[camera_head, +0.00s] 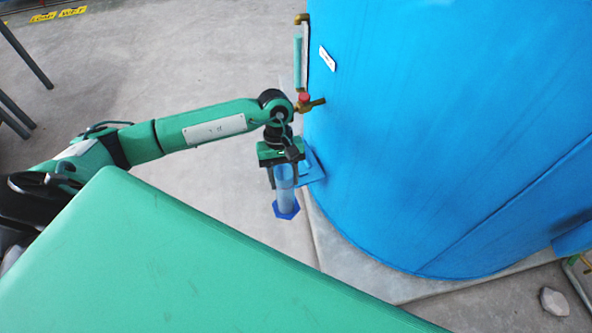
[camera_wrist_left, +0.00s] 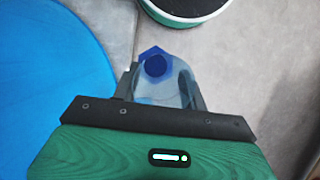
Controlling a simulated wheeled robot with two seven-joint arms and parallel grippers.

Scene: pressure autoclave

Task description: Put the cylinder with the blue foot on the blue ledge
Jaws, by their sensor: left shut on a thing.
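The clear cylinder (camera_head: 284,187) with a blue six-sided foot (camera_head: 287,211) hangs roughly upright, foot down, in my left gripper (camera_head: 283,172). The jaws are shut around its upper part. In the left wrist view the cylinder (camera_wrist_left: 173,88) shows between the fingers, with its blue foot (camera_wrist_left: 153,64) beyond. The blue ledge (camera_head: 312,170) juts from the lower left side of the blue tank, just right of the gripper. The gripper and cylinder partly hide the ledge. In the head view the foot appears lower and left of the ledge, with grey floor around it. My right gripper is out of view.
The large blue tank (camera_head: 430,120) fills the right side. A brass valve (camera_head: 310,105) with a red part and a sight tube (camera_head: 298,62) stick out close to my left wrist. A stone (camera_head: 554,301) lies at lower right. Open grey floor (camera_head: 200,60) lies to the left.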

